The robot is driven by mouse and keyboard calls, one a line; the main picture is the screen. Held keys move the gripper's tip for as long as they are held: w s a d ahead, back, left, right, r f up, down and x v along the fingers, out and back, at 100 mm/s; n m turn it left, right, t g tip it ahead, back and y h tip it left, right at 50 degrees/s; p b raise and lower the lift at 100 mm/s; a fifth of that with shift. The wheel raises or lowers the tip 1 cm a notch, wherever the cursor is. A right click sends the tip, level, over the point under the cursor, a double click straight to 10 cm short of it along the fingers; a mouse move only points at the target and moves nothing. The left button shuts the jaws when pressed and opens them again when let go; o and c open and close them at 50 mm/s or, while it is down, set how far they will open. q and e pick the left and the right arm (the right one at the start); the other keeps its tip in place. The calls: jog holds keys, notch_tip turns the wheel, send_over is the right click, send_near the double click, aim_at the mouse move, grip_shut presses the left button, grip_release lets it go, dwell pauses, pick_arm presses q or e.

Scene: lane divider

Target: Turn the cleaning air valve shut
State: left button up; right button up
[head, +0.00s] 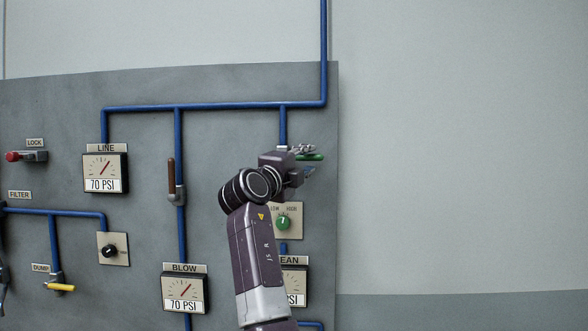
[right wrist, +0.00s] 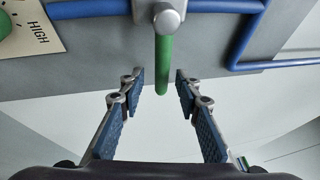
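The cleaning air valve's green handle (head: 312,157) points right, across the vertical blue pipe (head: 283,125) above the partly hidden CLEAN gauge (head: 296,287). In the right wrist view the green handle (right wrist: 163,68) sticks out from a grey hub (right wrist: 166,18), at right angles to the blue pipe (right wrist: 90,8). My right gripper (head: 306,164) is at the handle. In the right wrist view the gripper (right wrist: 160,84) is open, one blue-padded finger on each side of the handle, with gaps on both sides. My arm hides the valve body in the head view. My left gripper is out of view.
A green LOW/HIGH knob (head: 283,223) sits just below my right gripper. To the left are the brown blow valve handle (head: 171,172), the BLOW gauge (head: 184,290) and the LINE gauge (head: 105,172). Right of the grey panel (head: 325,200) the wall is bare.

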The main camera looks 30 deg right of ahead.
jog(key=v, duration=0.9)
jog(key=shift+a, duration=0.15)
